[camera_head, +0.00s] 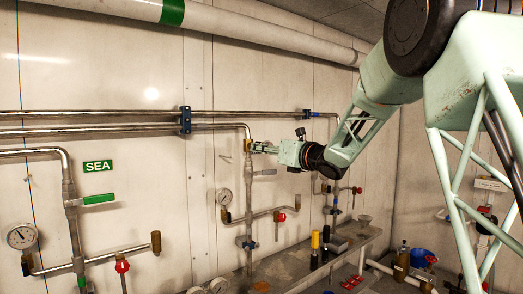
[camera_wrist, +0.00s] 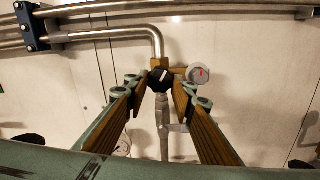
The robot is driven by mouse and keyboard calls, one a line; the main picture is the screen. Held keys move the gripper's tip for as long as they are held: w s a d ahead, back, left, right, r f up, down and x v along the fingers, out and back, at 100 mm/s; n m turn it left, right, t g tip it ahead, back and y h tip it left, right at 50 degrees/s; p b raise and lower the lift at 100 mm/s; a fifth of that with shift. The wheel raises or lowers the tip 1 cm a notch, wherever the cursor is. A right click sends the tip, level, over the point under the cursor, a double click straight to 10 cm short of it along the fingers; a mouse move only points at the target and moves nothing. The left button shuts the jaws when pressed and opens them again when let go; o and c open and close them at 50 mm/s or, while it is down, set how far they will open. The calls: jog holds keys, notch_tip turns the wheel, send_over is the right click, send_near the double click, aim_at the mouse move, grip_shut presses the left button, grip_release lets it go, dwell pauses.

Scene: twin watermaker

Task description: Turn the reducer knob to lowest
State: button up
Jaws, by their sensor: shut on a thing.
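The reducer knob (camera_wrist: 159,81) is round and black, with a pale mark tilted slightly right of upright. It sits on a brass body (camera_wrist: 158,63) below a bent steel pipe. My gripper (camera_wrist: 160,88) has its fingertips on both sides of the knob and is shut on it. In the head view, my gripper (camera_head: 263,148) reaches left to the brass body (camera_head: 247,146) on the vertical pipe; there the knob is hidden by the fingers.
A small white gauge (camera_wrist: 199,74) sits close to the right finger. Horizontal steel pipes (camera_head: 90,125) run along the wall above. Below are a larger gauge (camera_head: 224,197) and a red-handled valve (camera_head: 281,217). A bench (camera_head: 300,262) holds bottles.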

jog(key=n, duration=0.5)
jog(key=shift+w+d+n, duration=0.1)
jog(key=shift+n, duration=0.3)
dwell(0.4)
jog(key=o, duration=0.8)
jog(key=shift+o, duration=0.2)
jog(key=v, duration=1.2)
